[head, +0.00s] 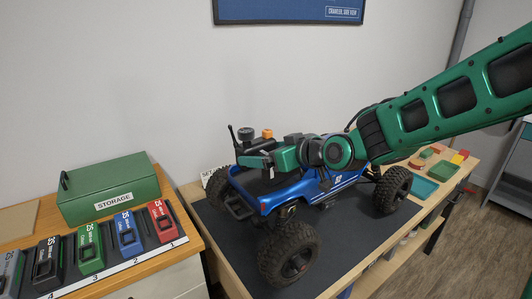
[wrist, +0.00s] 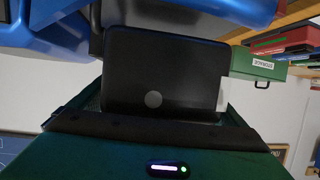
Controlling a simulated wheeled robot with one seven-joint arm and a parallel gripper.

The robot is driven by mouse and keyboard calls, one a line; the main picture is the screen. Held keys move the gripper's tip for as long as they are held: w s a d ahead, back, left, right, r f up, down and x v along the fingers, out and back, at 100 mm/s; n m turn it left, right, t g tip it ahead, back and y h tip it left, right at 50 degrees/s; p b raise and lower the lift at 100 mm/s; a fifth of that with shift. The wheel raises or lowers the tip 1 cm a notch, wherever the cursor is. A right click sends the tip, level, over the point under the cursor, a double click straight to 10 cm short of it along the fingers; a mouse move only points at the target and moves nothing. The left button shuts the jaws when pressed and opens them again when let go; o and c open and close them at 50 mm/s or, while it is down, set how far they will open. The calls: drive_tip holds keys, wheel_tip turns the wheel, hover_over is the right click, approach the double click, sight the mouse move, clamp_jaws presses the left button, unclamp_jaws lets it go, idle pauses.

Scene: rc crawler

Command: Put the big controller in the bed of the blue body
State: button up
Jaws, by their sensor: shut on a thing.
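The blue body (head: 318,186) sits on the big-wheeled crawler on the dark mat. My gripper (head: 258,161) reaches in from the right, low over the body's left part. In the wrist view, a black box-like thing with a grey round spot (wrist: 155,72), apparently the big controller, is between my dark finger pads, and my gripper is shut on it. Blue panels of the body show close by in the wrist view (wrist: 225,10). In the head view my gripper and wrist mostly hide the held thing and the bed. I cannot tell whether it touches the bed.
A green storage box (head: 110,188) and a row of coloured packs (head: 90,248) stand on the left bench. A dark upright stick, a black knob and an orange piece (head: 267,134) show just behind my gripper.

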drive_tip(key=shift+f, duration=0.4)
drive_tip(key=o, duration=1.4)
drive_tip(key=shift+s+d+f, duration=0.1)
drive_tip(key=shift+r, duration=0.45)
drive_tip(key=shift+r+v, duration=0.25)
drive_tip(key=shift+v, duration=2.75)
drive_tip(key=shift+r+v, duration=0.2)
drive_tip(key=shift+v, duration=2.8)
